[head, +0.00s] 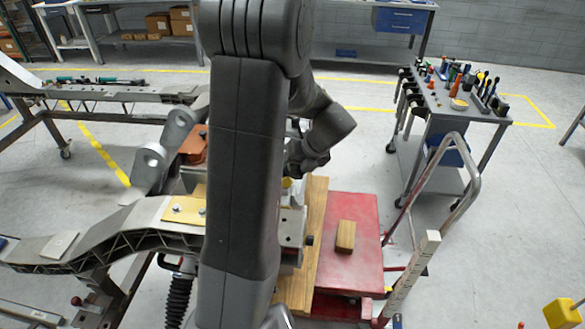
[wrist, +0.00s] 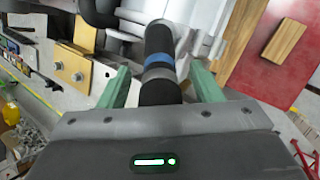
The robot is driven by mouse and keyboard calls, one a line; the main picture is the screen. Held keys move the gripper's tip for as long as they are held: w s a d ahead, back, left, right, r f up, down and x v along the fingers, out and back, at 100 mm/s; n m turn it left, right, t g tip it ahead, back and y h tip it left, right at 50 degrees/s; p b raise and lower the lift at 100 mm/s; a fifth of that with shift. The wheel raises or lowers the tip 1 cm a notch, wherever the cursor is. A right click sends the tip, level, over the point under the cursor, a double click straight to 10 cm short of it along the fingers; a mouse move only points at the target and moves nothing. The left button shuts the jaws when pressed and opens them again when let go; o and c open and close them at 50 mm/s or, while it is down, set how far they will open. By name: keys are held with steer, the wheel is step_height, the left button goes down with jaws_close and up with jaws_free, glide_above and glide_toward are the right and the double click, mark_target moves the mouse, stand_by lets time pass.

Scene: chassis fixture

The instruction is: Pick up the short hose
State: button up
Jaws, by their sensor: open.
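The short hose (wrist: 158,42) is black with a blue band and a grey band. In the wrist view it runs from the upper middle down between my fingers, and its lower end is hidden behind the gripper body. My gripper (wrist: 160,70) has two green fingers, open, one on each side of the hose. A gap shows between each finger and the hose. In the head view my own arm covers most of the work spot, and I cannot make out the hose or the fingertips there.
The grey chassis frame (head: 112,238) with a brass plate (head: 184,209) lies left of my arm. A red lift table (head: 353,215) with a wooden board (head: 308,240) and a wooden block (head: 345,236) stands to the right. A tool cart (head: 440,100) stands farther right.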

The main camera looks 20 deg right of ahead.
jaws_close()
steer(key=shift+r, duration=0.1)
step_height(320, 180, up, 10)
steer(key=shift+f, duration=0.1)
stand_by(0.4)
